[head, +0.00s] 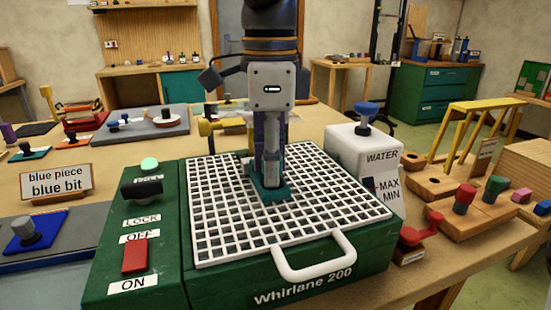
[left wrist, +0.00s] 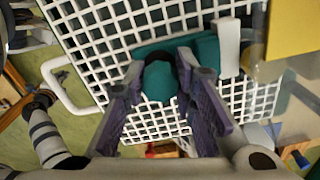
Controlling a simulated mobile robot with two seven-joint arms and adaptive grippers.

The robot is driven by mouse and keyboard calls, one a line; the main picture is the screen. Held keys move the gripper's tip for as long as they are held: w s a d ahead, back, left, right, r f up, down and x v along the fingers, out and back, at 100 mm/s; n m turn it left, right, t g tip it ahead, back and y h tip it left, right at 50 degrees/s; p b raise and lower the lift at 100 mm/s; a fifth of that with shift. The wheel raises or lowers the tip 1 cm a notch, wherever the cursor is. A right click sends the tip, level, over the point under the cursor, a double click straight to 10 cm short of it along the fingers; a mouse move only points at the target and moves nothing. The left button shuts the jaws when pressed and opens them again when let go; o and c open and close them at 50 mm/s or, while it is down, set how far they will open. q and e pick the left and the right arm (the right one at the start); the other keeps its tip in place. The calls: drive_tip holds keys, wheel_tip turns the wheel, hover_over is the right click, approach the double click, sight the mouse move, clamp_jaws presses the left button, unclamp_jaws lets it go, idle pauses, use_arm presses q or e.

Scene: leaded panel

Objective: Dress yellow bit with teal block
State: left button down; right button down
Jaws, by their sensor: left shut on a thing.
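The teal block (head: 273,194) is a flat teal base with a rounded teal knob, which shows in the left wrist view (left wrist: 160,82). It is at the white grid, near its middle; whether it touches the grid I cannot tell. My left gripper (head: 270,178) points straight down and is shut on the teal block's knob, also seen in the left wrist view (left wrist: 158,100). A yellow part (head: 208,128) shows behind the grid, left of my gripper. I cannot make out a yellow bit for certain; the grinder's middle is hidden behind my gripper. My right gripper is not in view.
The green Whirlane 200 machine (head: 300,290) has a white front handle (head: 318,268), a red switch (head: 134,254) and a black lock knob (head: 147,188). The white water tank (head: 366,150) stands right. A blue block (head: 36,232) lies left; red and green pieces (head: 465,197) stand right.

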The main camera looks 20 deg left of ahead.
use_arm(q)
drive_tip(key=shift+a, duration=0.25)
drive_tip(key=shift+w+d, duration=0.1)
drive_tip(key=shift+d, duration=0.15)
drive_tip(key=shift+w+d, duration=0.2)
drive_tip(key=shift+d, duration=0.2)
drive_tip(key=shift+w+d, duration=0.1)
idle(0.4)
drive_tip(key=shift+w+d, duration=0.35)
drive_tip(key=shift+d, duration=0.1)
drive_tip(key=shift+s+a+r, duration=0.1)
drive_tip(key=shift+a, duration=0.1)
